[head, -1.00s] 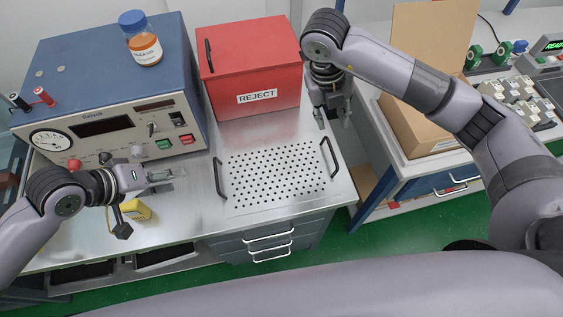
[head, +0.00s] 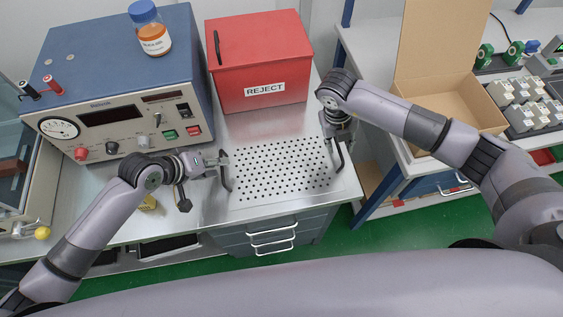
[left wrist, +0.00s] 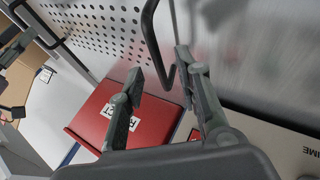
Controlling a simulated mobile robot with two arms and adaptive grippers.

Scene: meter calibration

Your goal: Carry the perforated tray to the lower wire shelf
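The perforated tray (head: 285,172) lies flat on the steel bench, with a black handle at each side. My left gripper (head: 221,160) is at the left handle (head: 226,178). In the left wrist view, the fingers of my left gripper (left wrist: 158,68) are apart, with the black handle (left wrist: 151,35) reaching between them; the tray (left wrist: 95,30) shows beyond. My right gripper (head: 331,138) is at the right handle (head: 338,157); its fingers are small and partly hidden, so their closure is unclear. I cannot make out the lower wire shelf.
The red REJECT box (head: 260,65) stands right behind the tray. A blue-topped meter unit (head: 115,85) with a bottle (head: 151,30) on it is at left. An open cardboard box (head: 450,95) is on the right-hand table. Drawers (head: 270,236) are below the tray.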

